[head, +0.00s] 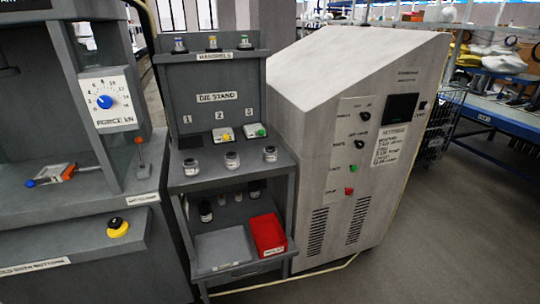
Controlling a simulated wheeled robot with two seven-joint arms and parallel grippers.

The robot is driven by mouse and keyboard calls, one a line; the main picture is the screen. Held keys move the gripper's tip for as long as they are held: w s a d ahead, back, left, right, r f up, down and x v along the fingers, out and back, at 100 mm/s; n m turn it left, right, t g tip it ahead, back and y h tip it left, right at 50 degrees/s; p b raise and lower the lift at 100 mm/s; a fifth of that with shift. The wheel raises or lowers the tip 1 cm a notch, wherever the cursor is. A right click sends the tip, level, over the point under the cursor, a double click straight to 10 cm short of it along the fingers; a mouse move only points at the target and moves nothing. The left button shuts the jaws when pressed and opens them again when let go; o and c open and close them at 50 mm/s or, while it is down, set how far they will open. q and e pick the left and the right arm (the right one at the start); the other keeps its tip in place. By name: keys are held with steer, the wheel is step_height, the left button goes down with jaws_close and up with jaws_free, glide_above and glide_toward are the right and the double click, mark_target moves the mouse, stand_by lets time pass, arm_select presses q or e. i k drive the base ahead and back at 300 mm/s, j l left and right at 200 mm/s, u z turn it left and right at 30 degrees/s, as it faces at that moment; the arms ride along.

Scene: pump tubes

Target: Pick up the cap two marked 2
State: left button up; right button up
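Three small grey-and-white cylindrical pieces stand in a row on the front shelf of the die stand: a left one (192,166), a middle one (232,160) and a right one (270,154). Any marks on them are too small to read, so I cannot tell which, if any, is cap two. On the stand's upright panel, a figure 2 (220,115) labels the middle place, above a white block with a yellow part (224,135). A white block with a green part (255,131) sits to its right. Neither of my grippers shows.
Below are dark bottles (206,211), a grey tray (222,248) and a red bin (268,235). A press (104,102) stands left, a grey cabinet (340,140) right. Floor is open at right.

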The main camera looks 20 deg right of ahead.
mark_target(194, 170)
steer(key=i+l+u, duration=0.2)
steer(key=i+l, duration=0.2)
steer(key=i+l+u, duration=0.15)
steer(key=i+l, duration=0.2)
steer(key=i+l+u, duration=0.2)
steer(key=i+l, duration=0.15)
steer(key=l, duration=0.25)
